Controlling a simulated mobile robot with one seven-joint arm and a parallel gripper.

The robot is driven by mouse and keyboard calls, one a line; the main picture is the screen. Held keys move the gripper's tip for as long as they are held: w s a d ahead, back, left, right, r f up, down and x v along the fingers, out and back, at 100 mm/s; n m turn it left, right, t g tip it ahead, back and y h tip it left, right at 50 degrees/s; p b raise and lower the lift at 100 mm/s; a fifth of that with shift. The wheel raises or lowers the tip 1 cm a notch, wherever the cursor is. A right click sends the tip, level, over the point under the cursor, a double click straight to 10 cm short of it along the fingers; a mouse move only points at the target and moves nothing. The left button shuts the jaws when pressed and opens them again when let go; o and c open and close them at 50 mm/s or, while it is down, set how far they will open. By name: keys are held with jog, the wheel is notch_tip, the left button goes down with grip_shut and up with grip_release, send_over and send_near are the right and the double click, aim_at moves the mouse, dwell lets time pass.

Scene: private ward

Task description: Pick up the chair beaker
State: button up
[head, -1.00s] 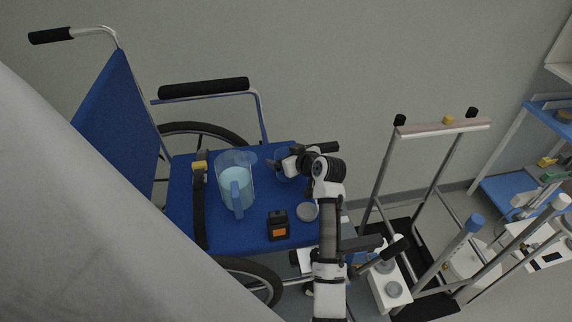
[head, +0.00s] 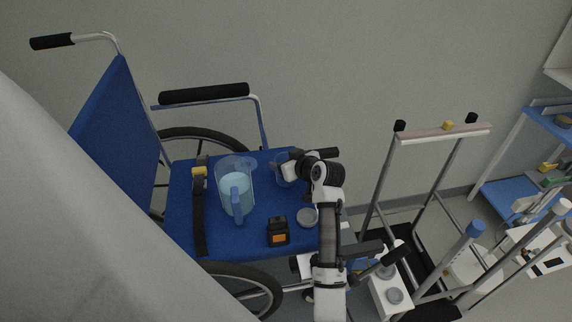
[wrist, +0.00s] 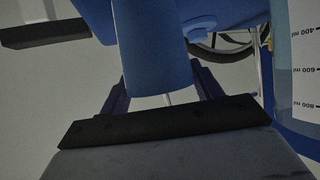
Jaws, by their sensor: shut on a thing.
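The chair beaker (head: 281,175) is a small translucent blue cup near the back right of the blue wheelchair seat (head: 200,235). My gripper (head: 287,168) comes in from the right and is shut on it. In the wrist view, the beaker (wrist: 155,45) shows as a blue cylinder between my two dark fingers (wrist: 162,90). The gripper partly hides the beaker in the head view. I cannot tell whether its base is touching the seat.
A clear jug (head: 235,180) with a blue handle stands left of the beaker; its millilitre scale shows at the wrist view's right edge. A black box with an orange face (head: 278,232), a grey round lid (head: 307,217) and a strap (head: 200,210) lie on the seat. An armrest (head: 204,93) stands behind.

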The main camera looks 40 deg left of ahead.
notch_tip(320, 180, up, 20)
jog(key=b, duration=0.4)
jog(key=shift+f, duration=0.1)
